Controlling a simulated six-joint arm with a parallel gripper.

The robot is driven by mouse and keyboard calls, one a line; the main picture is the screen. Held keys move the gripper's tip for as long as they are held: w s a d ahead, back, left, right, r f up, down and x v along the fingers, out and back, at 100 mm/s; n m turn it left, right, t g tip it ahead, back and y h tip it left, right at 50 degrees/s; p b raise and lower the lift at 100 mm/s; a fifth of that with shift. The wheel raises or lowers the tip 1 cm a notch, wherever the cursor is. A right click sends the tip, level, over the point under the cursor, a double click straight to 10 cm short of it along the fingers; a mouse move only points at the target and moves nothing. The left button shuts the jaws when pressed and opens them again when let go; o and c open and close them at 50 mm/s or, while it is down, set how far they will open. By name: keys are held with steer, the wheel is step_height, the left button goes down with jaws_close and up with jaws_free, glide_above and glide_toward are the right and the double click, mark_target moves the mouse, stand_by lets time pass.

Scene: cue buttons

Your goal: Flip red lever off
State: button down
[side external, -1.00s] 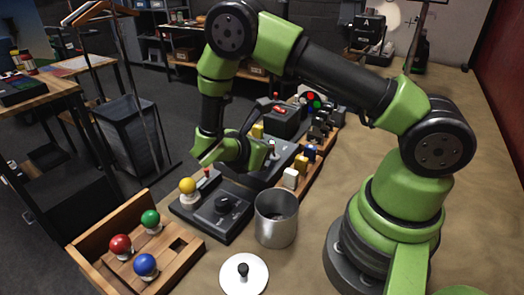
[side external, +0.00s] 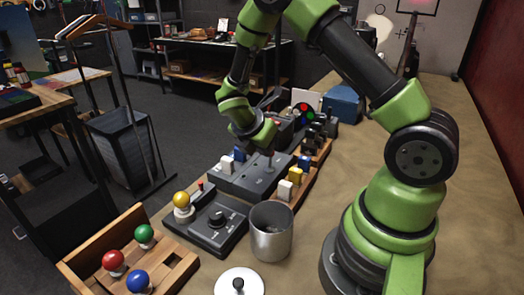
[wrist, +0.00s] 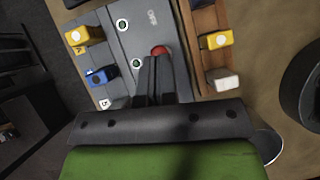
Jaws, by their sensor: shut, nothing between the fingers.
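In the side view my gripper (side external: 268,148) points down over the same grey panel (side external: 240,181). The knob is mostly hidden there, so the lever's tilt is unclear.
Yellow, blue and white blocks stand along both sides of the panel, such as a yellow block (wrist: 218,40) and a white block (wrist: 222,79). A dial box (side external: 213,228), a metal cup (side external: 271,232) and a wooden tray (side external: 180,273) with coloured balls are nearer the camera.

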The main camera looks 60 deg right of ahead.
steer(key=shift+d, duration=0.15)
steer(key=shift+r, duration=0.15)
steer(key=shift+r, duration=0.7)
steer(key=shift+r, duration=0.1)
step_height(320, 180, up, 10)
steer(key=w+a, duration=0.1)
steer(key=a, duration=0.1)
steer(key=shift+a+f, duration=0.2)
steer(key=shift+f, duration=0.05)
